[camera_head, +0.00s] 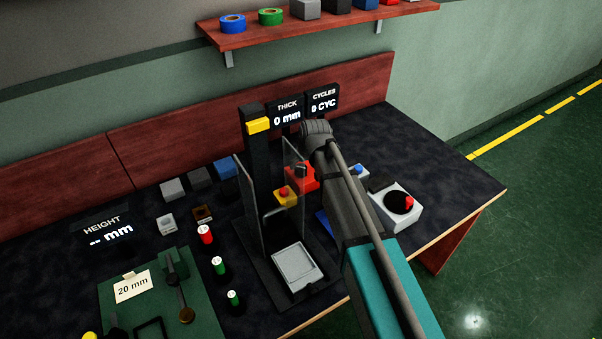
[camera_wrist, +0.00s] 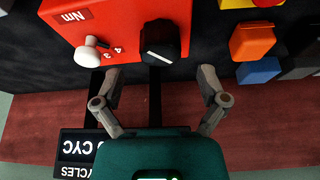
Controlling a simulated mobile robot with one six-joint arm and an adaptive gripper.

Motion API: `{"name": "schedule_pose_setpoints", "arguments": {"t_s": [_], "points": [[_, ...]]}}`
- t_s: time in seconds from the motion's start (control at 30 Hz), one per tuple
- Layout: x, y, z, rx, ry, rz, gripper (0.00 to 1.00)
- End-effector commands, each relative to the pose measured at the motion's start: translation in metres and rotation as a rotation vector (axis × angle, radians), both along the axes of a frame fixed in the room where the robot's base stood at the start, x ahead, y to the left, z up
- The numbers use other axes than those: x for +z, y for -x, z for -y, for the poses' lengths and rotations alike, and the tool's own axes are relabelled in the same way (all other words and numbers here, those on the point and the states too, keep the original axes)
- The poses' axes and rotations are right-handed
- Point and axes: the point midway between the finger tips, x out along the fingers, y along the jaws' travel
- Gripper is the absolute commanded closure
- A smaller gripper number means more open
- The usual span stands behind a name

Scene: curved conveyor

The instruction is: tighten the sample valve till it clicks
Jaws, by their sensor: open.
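A red box (camera_wrist: 115,30) labelled Nm carries a black knob (camera_wrist: 160,42) with a white line, which looks like the sample valve. A smaller white knob (camera_wrist: 90,50) with numbers beside it sits on the same box. The red box also shows in the head view (camera_head: 303,182), partly hidden by my arm. My gripper (camera_wrist: 160,72) is open and empty in the wrist view. Its fingers are spread wide, and the black knob is centred between them, just beyond the tips. No contact shows. In the head view my arm hides the fingers.
A press-like stand (camera_head: 254,165) with clear side panels and a yellow block stands left of the red box. A white box (camera_head: 388,215) with a black disc and red knob lies to the right. Displays (camera_head: 322,98) stand behind. The dark tabletop (camera_head: 425,160) is free at the right rear.

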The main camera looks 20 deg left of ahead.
Motion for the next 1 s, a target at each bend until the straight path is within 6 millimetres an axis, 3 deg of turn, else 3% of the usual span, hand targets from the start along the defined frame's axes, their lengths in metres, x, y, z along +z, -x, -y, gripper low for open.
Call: {"name": "schedule_pose_setpoints", "arguments": {"t_s": [0.4,0.97,1.0], "points": [[-0.032,-0.009,-0.009,0.000,0.000,0.000,0.08],[-0.037,-0.011,-0.011,0.000,0.000,0.000,0.08],[-0.037,-0.011,-0.011,0.000,0.000,0.000,0.13]]}}
